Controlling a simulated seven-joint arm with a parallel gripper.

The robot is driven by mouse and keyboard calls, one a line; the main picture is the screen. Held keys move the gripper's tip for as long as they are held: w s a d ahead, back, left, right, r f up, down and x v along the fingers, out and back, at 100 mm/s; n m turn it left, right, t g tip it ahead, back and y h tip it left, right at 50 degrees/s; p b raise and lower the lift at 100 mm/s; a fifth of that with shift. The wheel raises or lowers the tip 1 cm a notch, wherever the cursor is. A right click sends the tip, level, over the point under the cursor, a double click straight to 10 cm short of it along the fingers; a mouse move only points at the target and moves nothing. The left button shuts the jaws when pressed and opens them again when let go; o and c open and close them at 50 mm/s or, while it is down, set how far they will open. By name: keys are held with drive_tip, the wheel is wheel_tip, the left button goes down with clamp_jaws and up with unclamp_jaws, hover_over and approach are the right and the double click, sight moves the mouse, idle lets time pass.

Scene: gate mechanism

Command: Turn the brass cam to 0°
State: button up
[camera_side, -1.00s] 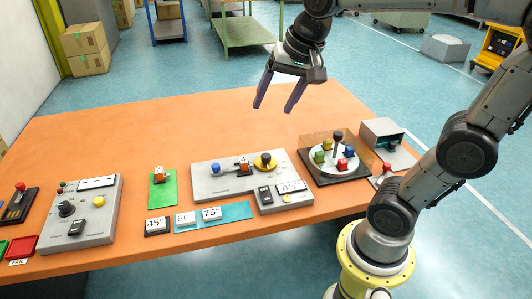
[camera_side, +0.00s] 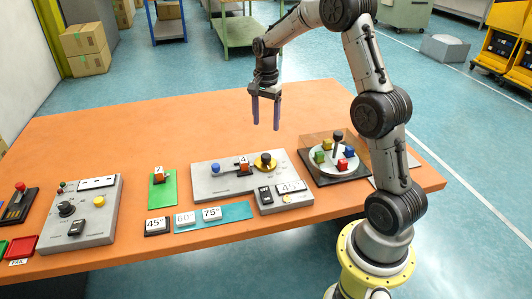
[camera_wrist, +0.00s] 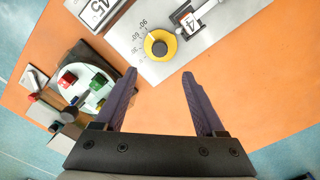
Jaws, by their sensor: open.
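The brass cam (camera_side: 265,162) is a yellow disc with a dark knob, on the right part of a grey plate (camera_side: 222,184). In the wrist view the cam (camera_wrist: 160,45) lies ahead of my fingertips, beside an angle scale with printed numbers. A small display (camera_side: 290,187) in front of the plate appears to read 45. My gripper (camera_side: 266,127) is open and empty, pointing down above the table near the cam and apart from it. In the wrist view my gripper (camera_wrist: 160,75) shows both dark purple fingers spread, with nothing between them. The cam's exact angle is too small to tell.
A turntable with coloured blocks (camera_side: 334,158) stands right of the plate. A blue knob (camera_side: 215,168) and a block marked 4 (camera_side: 243,163) are on the plate. Number tiles (camera_side: 185,218) lie in front. The table behind is clear.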

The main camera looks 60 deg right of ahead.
sight(266, 155)
wheel_tip(266, 155, down, 13)
drive_tip(key=shift+r, duration=0.15)
idle(0.4)
clamp_jaws()
